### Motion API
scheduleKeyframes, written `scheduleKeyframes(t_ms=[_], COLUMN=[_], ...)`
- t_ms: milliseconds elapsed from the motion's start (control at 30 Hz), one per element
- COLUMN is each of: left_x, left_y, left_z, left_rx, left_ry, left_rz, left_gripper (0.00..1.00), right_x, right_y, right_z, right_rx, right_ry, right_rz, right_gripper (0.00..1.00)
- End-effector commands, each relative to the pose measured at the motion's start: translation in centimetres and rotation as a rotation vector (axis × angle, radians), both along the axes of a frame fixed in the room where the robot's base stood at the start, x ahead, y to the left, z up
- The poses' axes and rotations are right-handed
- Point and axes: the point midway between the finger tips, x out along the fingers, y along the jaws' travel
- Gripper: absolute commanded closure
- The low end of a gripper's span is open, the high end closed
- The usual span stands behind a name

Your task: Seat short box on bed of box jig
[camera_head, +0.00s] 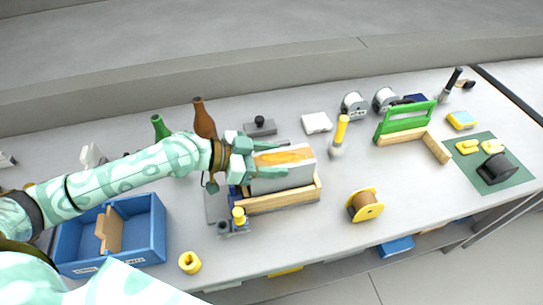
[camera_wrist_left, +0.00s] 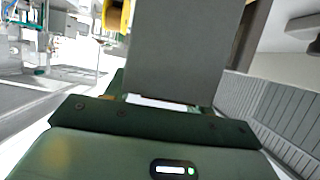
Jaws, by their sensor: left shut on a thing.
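The short box (camera_head: 284,180), grey with an orange and pale top, is in the middle of the head view. It stands within or just above the wooden box jig (camera_head: 283,201); I cannot tell whether its underside touches the bed. My left gripper (camera_head: 272,159) reaches in from the left and is shut on the box near its top. In the left wrist view a large flat grey face (camera_wrist_left: 185,50), likely the box, fills the space in front of the gripper. The jig's bed is hidden. My right gripper is not in view.
A yellow-knobbed clamp (camera_head: 239,217) stands at the jig's left front. A blue bin (camera_head: 148,212) is at left; brown (camera_head: 204,120) and green (camera_head: 160,128) bottles stand behind my arm. A yellow spool (camera_head: 365,205) and yellow-handled tool (camera_head: 341,132) are to the right. Bare table lies between them.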

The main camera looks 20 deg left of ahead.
Motion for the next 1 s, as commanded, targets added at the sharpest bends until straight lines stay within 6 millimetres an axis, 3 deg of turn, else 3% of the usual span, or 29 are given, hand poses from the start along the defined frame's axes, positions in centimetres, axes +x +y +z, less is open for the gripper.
scheduleKeyframes(t_ms=[900,933,1000], left_x=[0.09,0.09,0.08], left_y=[-0.03,-0.03,-0.02], left_z=[-0.15,-0.15,-0.19], left_rx=[-0.004,-0.004,-0.003], left_ry=[-0.005,-0.005,-0.004], left_rz=[0.002,0.002,0.001], left_gripper=[1.0,0.4,0.21], right_x=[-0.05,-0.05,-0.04], right_y=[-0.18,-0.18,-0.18], right_z=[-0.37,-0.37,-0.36], right_rx=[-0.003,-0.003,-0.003], right_ry=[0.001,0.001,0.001], right_rz=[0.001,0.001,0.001], right_gripper=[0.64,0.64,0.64])
